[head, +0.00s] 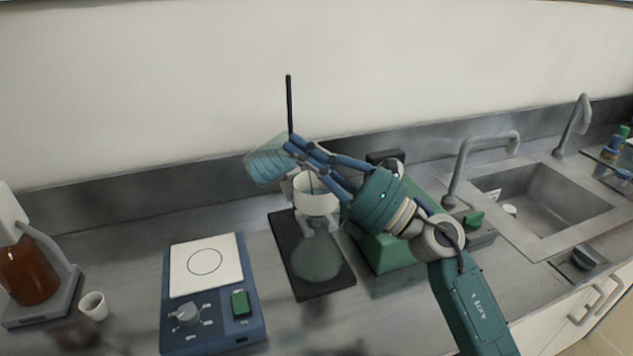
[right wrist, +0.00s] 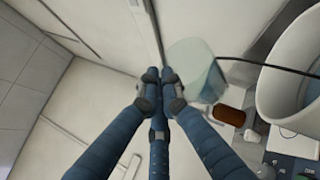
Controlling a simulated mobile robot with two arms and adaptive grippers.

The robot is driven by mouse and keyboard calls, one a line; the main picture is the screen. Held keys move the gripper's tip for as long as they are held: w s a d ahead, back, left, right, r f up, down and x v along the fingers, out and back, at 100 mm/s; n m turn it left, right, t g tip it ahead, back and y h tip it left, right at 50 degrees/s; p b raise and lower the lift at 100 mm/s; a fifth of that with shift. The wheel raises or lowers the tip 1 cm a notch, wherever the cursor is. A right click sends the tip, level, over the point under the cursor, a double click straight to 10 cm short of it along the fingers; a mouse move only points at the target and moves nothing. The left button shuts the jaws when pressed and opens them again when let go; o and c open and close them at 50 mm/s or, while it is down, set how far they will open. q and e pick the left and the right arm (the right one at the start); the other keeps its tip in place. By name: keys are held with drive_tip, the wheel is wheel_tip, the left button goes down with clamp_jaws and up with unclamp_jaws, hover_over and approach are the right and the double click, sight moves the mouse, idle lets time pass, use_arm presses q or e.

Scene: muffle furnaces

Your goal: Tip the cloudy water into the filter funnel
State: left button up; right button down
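A clear, bluish beaker (head: 266,161) is held tilted, almost on its side, at the fingertips of my right gripper (head: 293,147). The gripper is shut on it; the beaker also shows beside the fingertips in the right wrist view (right wrist: 192,68). I cannot make out a water level in it. The white filter funnel (head: 317,198) sits on a glass flask (head: 316,258), just below and right of the beaker. The funnel's wide rim shows at the right of the wrist view (right wrist: 275,95). My left gripper is not in view.
The flask stands on a black stand base (head: 285,240) with an upright rod (head: 289,100) close behind the gripper. A blue hotplate (head: 213,325), a small white cup (head: 94,305) and a brown-filled vessel (head: 28,272) are left. A green device (head: 382,252) and sink (head: 545,205) are right.

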drive_tip(key=shift+d+f+m+b, duration=0.2)
drive_tip(key=shift+m+b, duration=0.2)
drive_tip(key=shift+b, duration=0.2)
drive_tip(key=shift+f+t, duration=0.1)
drive_tip(key=shift+t, duration=0.2)
drive_tip(key=shift+d+f+m+t+b, duration=0.15)
drive_tip(key=shift+m+t+b, duration=0.2)
drive_tip(key=shift+b, duration=0.3)
drive_tip(key=shift+d+m+y, duration=0.1)
drive_tip(key=shift+m+y, duration=0.15)
drive_tip(key=shift+y, duration=0.05)
idle(0.3)
drive_tip(key=shift+w+d+f+m+t+b, duration=0.2)
drive_tip(key=shift+m+t+b, duration=0.25)
drive_tip(key=shift+b, duration=0.45)
drive_tip(key=shift+s+f, duration=0.1)
